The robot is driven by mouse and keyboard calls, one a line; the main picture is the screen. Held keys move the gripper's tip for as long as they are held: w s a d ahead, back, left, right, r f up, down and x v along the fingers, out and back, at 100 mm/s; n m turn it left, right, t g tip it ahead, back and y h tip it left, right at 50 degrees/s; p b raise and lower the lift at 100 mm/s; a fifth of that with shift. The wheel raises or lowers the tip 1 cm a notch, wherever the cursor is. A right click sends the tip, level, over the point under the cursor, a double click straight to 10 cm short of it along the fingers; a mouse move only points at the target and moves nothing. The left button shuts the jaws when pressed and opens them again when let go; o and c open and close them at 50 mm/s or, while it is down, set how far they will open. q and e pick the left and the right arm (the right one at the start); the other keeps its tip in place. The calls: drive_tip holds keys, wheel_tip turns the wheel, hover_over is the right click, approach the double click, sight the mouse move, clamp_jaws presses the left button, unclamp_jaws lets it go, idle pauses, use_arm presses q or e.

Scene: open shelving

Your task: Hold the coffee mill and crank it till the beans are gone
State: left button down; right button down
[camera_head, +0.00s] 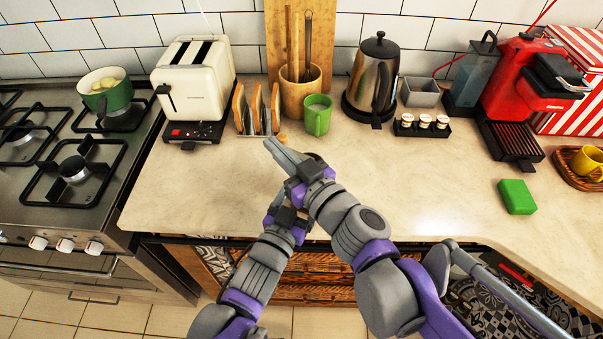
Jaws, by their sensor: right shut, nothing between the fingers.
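The coffee mill is not clearly visible; my two grippers cover the spot at the counter's front middle. A small tan knob (282,138) shows just beyond my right fingertips, and I cannot tell whether it belongs to the mill. A dark rounded edge (316,157) shows behind my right wrist. My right gripper (271,146) is shut and empty, its fingers pointing up and left near the toast rack. My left gripper (279,199) is below and behind the right one; its fingers are mostly hidden, so its grip cannot be seen. No beans are in view.
A toast rack (261,133), green mug (317,120) and utensil pot (299,92) stand just behind. A toaster (194,75) and stove (70,150) are left. A kettle (374,75), jar rack (422,130) and red coffee machine (515,80) are right. Counter right of my grippers is clear up to a green block (517,197).

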drive_tip(key=shift+s+d, duration=0.1)
drive_tip(key=v, duration=1.1)
drive_tip(key=w+a+r+n+g, duration=0.2)
drive_tip(key=w+r+n+g, duration=0.1)
drive_tip(key=r+n+g, duration=0.5)
drive_tip(key=d+r+n+g+h, duration=0.2)
drive_tip(key=d+n+g+h, duration=0.1)
drive_tip(key=d+n+h, duration=0.25)
drive_tip(key=shift+n+y, duration=0.25)
drive_tip(key=shift+y, duration=0.1)
drive_tip(key=x, duration=0.3)
drive_tip(key=w+x, duration=0.1)
drive_tip(key=x, duration=0.3)
drive_tip(key=w+a+r+x, duration=0.1)
drive_tip(key=x, duration=0.3)
drive_tip(key=shift+w+a, duration=0.2)
drive_tip(key=shift+w, duration=0.2)
